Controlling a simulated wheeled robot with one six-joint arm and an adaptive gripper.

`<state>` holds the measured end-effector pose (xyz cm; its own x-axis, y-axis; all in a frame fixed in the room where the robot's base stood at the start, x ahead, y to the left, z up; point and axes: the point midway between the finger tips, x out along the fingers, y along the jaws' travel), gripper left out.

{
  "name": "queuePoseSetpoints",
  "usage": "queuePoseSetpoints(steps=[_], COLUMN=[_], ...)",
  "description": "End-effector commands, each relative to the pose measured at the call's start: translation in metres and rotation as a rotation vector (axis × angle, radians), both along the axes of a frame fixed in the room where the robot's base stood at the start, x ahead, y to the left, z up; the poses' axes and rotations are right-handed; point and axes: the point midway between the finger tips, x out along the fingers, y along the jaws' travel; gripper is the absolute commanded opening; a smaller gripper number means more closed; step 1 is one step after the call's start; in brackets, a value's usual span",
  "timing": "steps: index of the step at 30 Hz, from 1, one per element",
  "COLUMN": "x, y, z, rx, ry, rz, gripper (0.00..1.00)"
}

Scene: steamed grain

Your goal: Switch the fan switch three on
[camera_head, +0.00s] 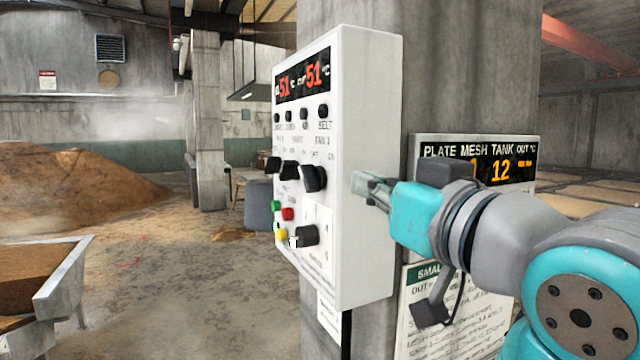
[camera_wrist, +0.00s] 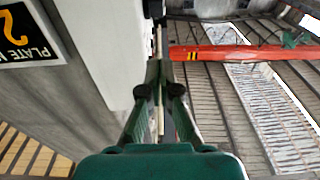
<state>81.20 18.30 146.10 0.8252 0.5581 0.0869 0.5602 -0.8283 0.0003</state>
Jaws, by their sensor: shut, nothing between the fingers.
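A white control box (camera_head: 365,110) is mounted on a concrete pillar, seen at an angle. Its front carries three black rotary knobs in a row; the rightmost knob (camera_head: 314,178) is below a label that seems to read FAN 1. Another black knob (camera_head: 307,236) sits lower on a pale plate. I cannot tell from the labels which is fan switch three. My gripper (camera_head: 358,182) is shut and empty, beside the box's right side wall, not at the knobs; any contact is unclear. In the wrist view, my gripper (camera_wrist: 157,66) points along the box's white side (camera_wrist: 112,50).
Red, green and yellow buttons sit low on the box, with a red display (camera_head: 303,76) above. A plate mesh tank display (camera_head: 520,150) and a notice (camera_head: 440,310) are on the pillar behind my arm. Open floor (camera_head: 190,290) lies left of the box, with a grain heap beyond.

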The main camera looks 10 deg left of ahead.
Motion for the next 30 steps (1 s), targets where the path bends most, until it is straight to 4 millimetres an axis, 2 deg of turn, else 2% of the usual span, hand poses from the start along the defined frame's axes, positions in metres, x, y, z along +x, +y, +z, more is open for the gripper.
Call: queuePoseSetpoints(steps=[8,22,30], x=[0.015,0.085,0.104], y=[0.01,0.058,0.071], z=[0.001,0.008,-0.014], rx=[0.0,-0.001,0.0], ry=[0.002,0.003,0.001], rz=[0.002,0.001,0.0], gripper=[0.0,0.0,0.0])
